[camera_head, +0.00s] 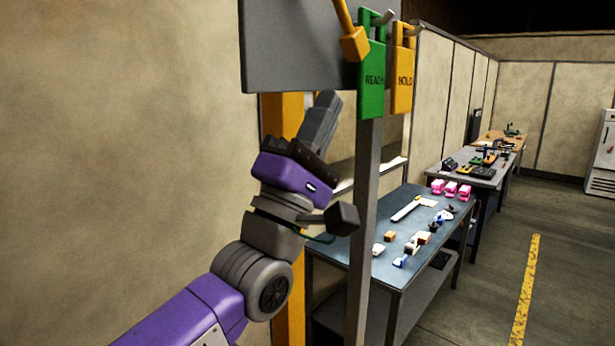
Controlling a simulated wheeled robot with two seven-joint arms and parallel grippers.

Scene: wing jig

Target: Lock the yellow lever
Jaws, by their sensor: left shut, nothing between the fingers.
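The yellow lever (352,38) is at the top centre. Its rod slants up out of the frame and ends at the bottom in a yellow block, in front of the right edge of a grey panel (295,45). My left gripper (326,100) is shut and empty. It points upward below the panel, lower and to the left of the lever's block, apart from it in the picture. The lever's upper end is cut off by the frame. My right gripper is not in view.
A green READY tag (372,95) and a yellow HOLD tag (403,80) hang right of the lever. A grey post (362,200) stands right of my left arm. Behind it is a blue-grey table (345,250) with small parts. Open floor lies at right.

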